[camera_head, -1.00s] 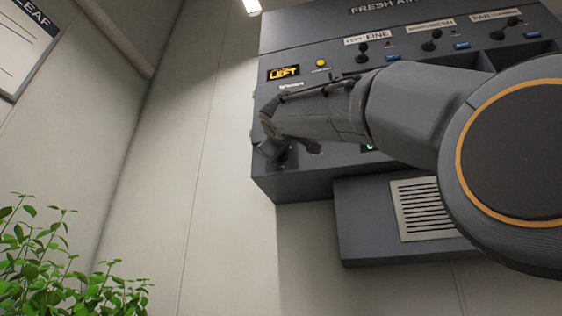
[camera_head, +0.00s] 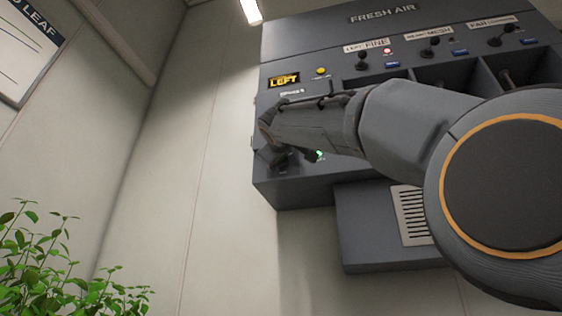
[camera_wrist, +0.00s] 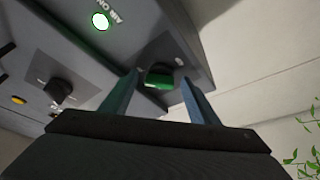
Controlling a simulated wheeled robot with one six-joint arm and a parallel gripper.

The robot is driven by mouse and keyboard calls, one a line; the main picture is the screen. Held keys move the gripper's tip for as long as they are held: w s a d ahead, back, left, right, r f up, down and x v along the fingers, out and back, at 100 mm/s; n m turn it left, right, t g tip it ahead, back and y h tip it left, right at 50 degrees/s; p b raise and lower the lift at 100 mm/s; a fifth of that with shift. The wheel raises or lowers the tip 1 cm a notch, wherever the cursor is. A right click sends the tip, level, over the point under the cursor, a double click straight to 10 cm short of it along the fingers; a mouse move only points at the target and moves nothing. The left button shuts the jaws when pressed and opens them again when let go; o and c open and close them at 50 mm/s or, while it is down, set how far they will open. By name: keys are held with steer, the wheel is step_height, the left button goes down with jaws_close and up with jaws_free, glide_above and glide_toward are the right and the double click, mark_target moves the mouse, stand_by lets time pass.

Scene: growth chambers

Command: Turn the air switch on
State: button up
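The air switch (camera_wrist: 160,76) is a dark switch with a green face, seen in the wrist view between my two fingertips. The lit green lamp (camera_wrist: 100,20) marked AIR ON is on the same panel; a lit green lamp also shows in the head view (camera_head: 318,155). My gripper (camera_wrist: 159,80) is open, one finger on each side of the switch; I cannot tell whether either touches it.
The grey FRESH AIR panel (camera_head: 300,55) carries a LEFT display (camera_head: 284,80), a yellow lamp (camera_head: 320,71), a lit red lamp (camera_head: 388,50) and several black levers. A vented box (camera_head: 370,255) sits below it. A leafy plant (camera_head: 50,270) stands at lower left.

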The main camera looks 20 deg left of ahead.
steer(key=b+v, duration=0.3)
steer(key=v, duration=0.4)
steer(key=shift+s, duration=0.35)
steer(key=shift+d+f, duration=0.1)
steer(key=shift+f, duration=0.1)
